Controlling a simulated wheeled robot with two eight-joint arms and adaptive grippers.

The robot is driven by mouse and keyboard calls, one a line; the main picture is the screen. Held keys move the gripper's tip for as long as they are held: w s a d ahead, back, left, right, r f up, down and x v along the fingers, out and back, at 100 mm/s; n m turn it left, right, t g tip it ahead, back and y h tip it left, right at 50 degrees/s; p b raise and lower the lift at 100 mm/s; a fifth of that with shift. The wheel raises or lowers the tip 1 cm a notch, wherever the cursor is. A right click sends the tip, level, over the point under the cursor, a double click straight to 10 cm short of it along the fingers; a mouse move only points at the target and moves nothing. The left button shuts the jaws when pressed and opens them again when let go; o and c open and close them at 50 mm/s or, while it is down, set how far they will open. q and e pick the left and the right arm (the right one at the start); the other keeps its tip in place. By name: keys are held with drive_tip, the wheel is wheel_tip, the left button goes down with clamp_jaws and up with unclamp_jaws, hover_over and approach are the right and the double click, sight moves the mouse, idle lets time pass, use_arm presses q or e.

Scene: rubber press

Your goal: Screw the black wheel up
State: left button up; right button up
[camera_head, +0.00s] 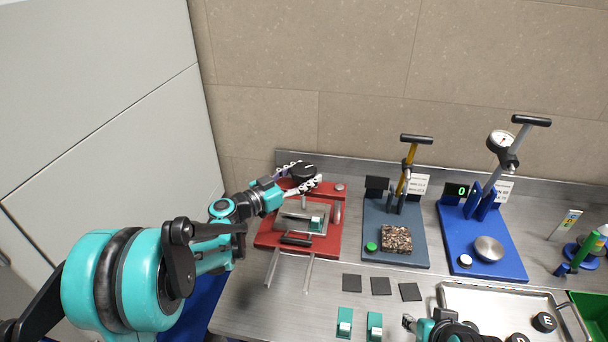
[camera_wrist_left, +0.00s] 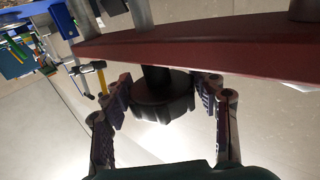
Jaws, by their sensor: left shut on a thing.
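The black wheel (camera_head: 303,170) sits on top of the red press (camera_head: 329,229) at the back left of the steel table. My left gripper (camera_head: 300,176) reaches it from the left, one finger on each side of the wheel, and is shut on it. In the left wrist view the black wheel (camera_wrist_left: 163,98) lies between the two fingers (camera_wrist_left: 164,92), below a red plate (camera_wrist_left: 200,38) and on a dark shaft. My right gripper (camera_head: 438,324) is at the bottom edge of the head view, partly cut off; its jaw opening is unclear.
Right of the red press stand a dark grey press (camera_head: 408,252) with a speckled block and a blue press (camera_head: 500,262) with a dial gauge. Several black squares (camera_head: 381,286) lie in front. A metal tray (camera_head: 470,293) is at front right. A wall is close behind.

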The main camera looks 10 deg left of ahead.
use_arm(q)
drive_tip(key=shift+n+t+y, duration=0.3)
drive_tip(key=shift+y, duration=0.1)
drive_tip(key=n+t+y, duration=0.1)
drive_tip(key=y, duration=0.1)
drive_tip(key=n+t+y, duration=0.1)
drive_tip(key=n+y, duration=0.1)
drive_tip(key=y, duration=0.1)
drive_tip(key=shift+d+n+t, duration=0.15)
drive_tip(key=shift+n+t, duration=0.15)
drive_tip(key=n+y, duration=0.2)
drive_tip(key=y, duration=0.2)
drive_tip(key=n+y, duration=0.3)
drive_tip(key=y, duration=0.1)
drive_tip(key=shift+t, duration=0.3)
drive_tip(key=n+g+y, duration=0.1)
drive_tip(key=n+y, duration=0.1)
drive_tip(key=y, duration=0.1)
drive_tip(key=n+g+y, duration=0.1)
drive_tip(key=n+y, duration=0.2)
drive_tip(key=y, duration=0.1)
drive_tip(key=shift+w+g, duration=0.1)
drive_tip(key=shift+g, duration=0.2)
drive_tip(key=shift+a+r+n+g+y, duration=0.1)
drive_tip(key=shift+a+n+g+y, duration=0.05)
drive_tip(key=shift+n+g+y, duration=1.1)
drive_tip(key=shift+a+n+g+y, duration=0.15)
drive_tip(key=shift+n+g+y, duration=0.85)
drive_tip(key=shift+y, duration=0.35)
drive_tip(key=shift+g, duration=0.35)
